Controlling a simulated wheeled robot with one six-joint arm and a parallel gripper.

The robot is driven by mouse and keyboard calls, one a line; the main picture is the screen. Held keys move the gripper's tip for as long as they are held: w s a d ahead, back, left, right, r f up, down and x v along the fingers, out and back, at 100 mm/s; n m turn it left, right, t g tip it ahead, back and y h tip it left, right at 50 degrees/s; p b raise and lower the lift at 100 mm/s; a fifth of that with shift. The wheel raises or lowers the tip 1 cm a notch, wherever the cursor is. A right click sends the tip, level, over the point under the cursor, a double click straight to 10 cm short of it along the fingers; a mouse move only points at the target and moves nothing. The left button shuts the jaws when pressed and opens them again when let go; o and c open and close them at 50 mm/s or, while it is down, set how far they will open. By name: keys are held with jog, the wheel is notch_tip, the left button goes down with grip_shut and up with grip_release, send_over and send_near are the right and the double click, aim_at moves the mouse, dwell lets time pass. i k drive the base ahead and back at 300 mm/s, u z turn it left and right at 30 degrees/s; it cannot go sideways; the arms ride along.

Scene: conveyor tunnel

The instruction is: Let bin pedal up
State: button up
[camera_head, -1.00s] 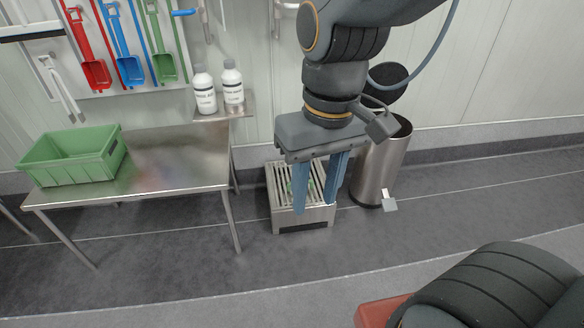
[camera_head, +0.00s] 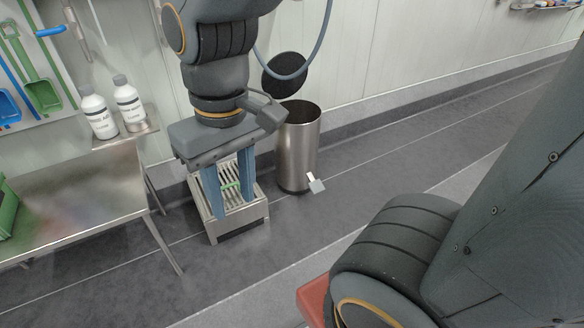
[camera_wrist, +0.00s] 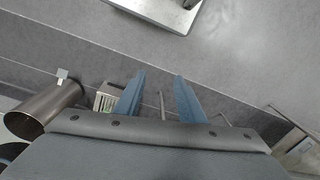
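The bin (camera_head: 298,150) is a steel cylinder standing on the floor by the wall. Its round black lid (camera_head: 284,74) is raised, and the dark mouth shows. The pedal (camera_head: 317,184) is a small pale plate low at the bin's front. I cannot tell if it is pressed down. In the wrist view the bin (camera_wrist: 40,112) lies at the left with its pedal (camera_wrist: 62,75) beside it. My gripper (camera_head: 231,205) points down to the left of the bin, clear of the pedal. Its two blue fingers are apart with nothing gripped, as the wrist view (camera_wrist: 159,76) also shows.
A slatted metal stand (camera_head: 247,213) with a small green item (camera_head: 231,185) on it is behind my fingers. A steel table (camera_head: 80,220) with a green crate (camera_head: 8,215) is at left. Two white bottles (camera_head: 115,108) stand on a shelf. Floor right of the bin is clear.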

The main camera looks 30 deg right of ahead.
aim_at(316, 186)
jog(key=u, duration=0.05)
jog(key=k, duration=0.5)
jog(key=u, duration=1)
jog(key=i, duration=1)
jog(key=z, duration=2.25)
